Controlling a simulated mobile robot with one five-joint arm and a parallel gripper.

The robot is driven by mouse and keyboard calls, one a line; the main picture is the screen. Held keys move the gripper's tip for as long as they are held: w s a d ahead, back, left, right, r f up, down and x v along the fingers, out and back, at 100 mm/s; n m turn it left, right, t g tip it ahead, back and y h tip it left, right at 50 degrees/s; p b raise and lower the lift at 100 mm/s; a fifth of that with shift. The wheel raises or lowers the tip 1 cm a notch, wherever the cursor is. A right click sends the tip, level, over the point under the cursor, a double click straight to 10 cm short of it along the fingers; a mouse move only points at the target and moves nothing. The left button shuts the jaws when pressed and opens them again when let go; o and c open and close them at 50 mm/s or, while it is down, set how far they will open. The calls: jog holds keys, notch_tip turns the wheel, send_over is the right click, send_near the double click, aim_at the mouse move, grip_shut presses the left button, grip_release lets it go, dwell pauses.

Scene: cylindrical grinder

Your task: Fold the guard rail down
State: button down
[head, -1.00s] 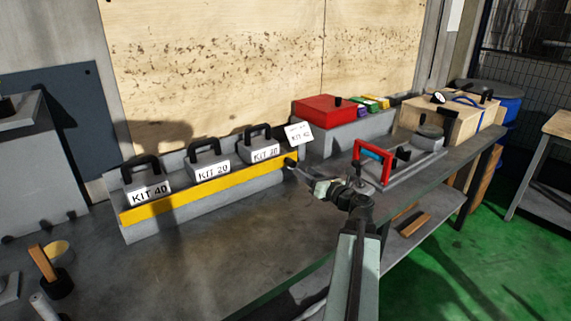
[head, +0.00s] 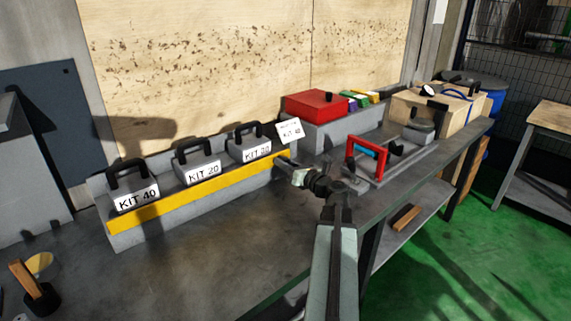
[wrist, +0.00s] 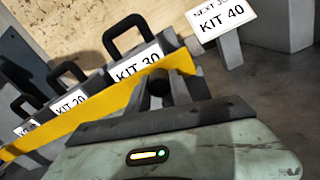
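The yellow guard rail (head: 200,192) stands up along the front of the grey kit rack (head: 180,219), before the kits. It also shows in the wrist view (wrist: 92,122). My gripper (head: 284,158) is at the rail's right end. In the wrist view my gripper (wrist: 168,88) has its fingertips at a dark knob at that end. Whether the fingers are closed on it is unclear.
A tilted sign (head: 289,131) reading KIT 40 stands just beyond the rack's right end. A red box (head: 316,106) and a red-framed fixture (head: 368,158) are further right on the bench (head: 200,265). The bench surface before the rack is mostly clear.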

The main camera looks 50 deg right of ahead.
jog(key=shift+f+b, duration=0.6)
jog(key=shift+b, duration=0.6)
jog(key=shift+s+r+t+b, duration=0.1)
jog(key=shift+s+t+b, duration=0.05)
jog(key=shift+t+b, duration=0.5)
jog(key=shift+r, duration=0.2)
jog(key=c, duration=1.1)
grip_release()
jog(key=shift+c, duration=0.2)
jog(key=shift+s, duration=0.1)
